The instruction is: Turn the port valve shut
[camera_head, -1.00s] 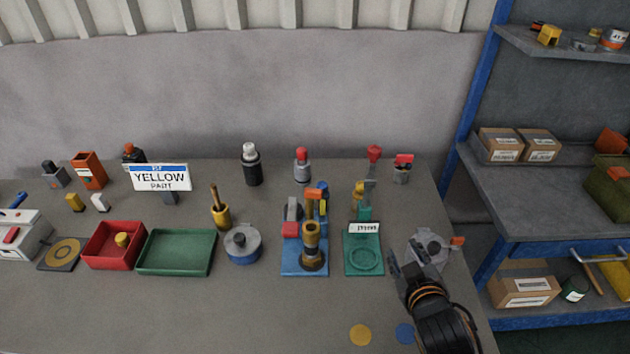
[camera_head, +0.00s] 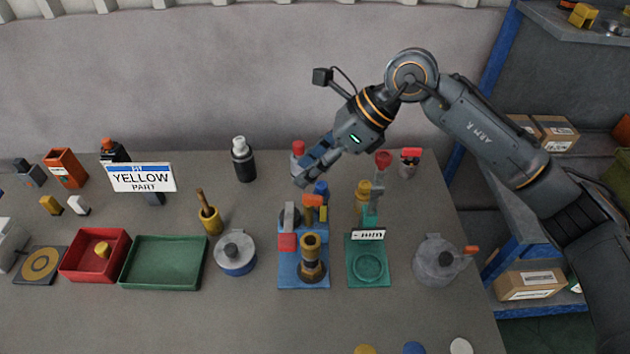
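No part is labelled as the port valve, and I cannot tell which fixture it is. A blue fixture (camera_head: 290,272) carries a brass upright fitting (camera_head: 313,262), with an orange-handled part (camera_head: 313,201) behind it. A green fixture (camera_head: 367,278) with a ring stands to its right. A grey round housing (camera_head: 437,262) with an orange-tipped lever (camera_head: 470,250) sits at the bench's right. My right gripper (camera_head: 308,172) points down-left above the back of the blue fixture, partly covering a red-topped bottle. Its finger gap is unclear. My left gripper is out of view.
A red tray (camera_head: 65,269) and a green tray (camera_head: 135,275) lie at left, beside a blue-grey round pot (camera_head: 236,258). A YELLOW PART sign (camera_head: 141,178) stands behind. Blue shelving (camera_head: 505,50) is at right. The front bench is mostly clear.

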